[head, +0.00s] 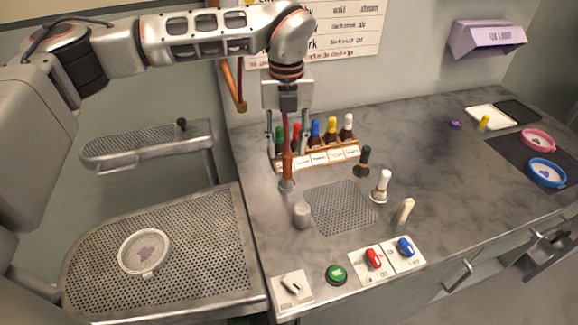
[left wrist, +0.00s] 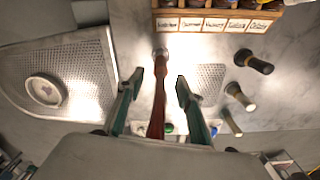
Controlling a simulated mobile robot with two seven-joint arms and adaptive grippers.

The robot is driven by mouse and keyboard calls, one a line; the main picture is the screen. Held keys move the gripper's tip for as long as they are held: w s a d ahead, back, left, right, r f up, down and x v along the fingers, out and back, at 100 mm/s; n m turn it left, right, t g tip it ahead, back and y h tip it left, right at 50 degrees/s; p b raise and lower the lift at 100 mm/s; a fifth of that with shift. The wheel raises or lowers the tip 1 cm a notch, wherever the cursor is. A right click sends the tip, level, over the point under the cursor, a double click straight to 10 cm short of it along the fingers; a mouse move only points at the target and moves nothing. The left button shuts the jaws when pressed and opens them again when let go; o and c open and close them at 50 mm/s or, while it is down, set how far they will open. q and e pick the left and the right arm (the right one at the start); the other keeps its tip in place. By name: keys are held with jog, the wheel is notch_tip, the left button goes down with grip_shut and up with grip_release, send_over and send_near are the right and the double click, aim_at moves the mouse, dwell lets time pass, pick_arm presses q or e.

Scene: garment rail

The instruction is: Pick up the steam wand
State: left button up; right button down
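The steam wand looks like a reddish-brown rod (head: 288,164) with a metal end at the bottom, upright over the counter's left part in the head view. It also shows in the left wrist view (left wrist: 158,100). My left gripper (head: 288,148) points down from above, its two fingers on either side of the rod. In the left wrist view, the gripper (left wrist: 158,84) is open, with a visible gap between each finger and the rod. My right gripper is not in view.
A labelled rack of colour-topped bottles (head: 318,158) stands close behind the rod. A small grey cylinder (head: 302,215), a perforated drain plate (head: 343,208) and several handled tools are nearby. Switches and a green button (head: 336,274) line the front edge. A perforated tray (head: 190,240) lies left.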

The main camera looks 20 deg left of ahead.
aim_at(287, 162)
pick_arm(q)
jog(key=shift+s+f, duration=0.1)
jog(key=shift+f, duration=0.35)
jog(key=f, duration=0.4)
jog(key=shift+w+f+p, duration=0.15)
jog(key=shift+w+p, duration=0.05)
jog(key=shift+p, duration=0.15)
jog(key=shift+f, duration=0.3)
grip_shut()
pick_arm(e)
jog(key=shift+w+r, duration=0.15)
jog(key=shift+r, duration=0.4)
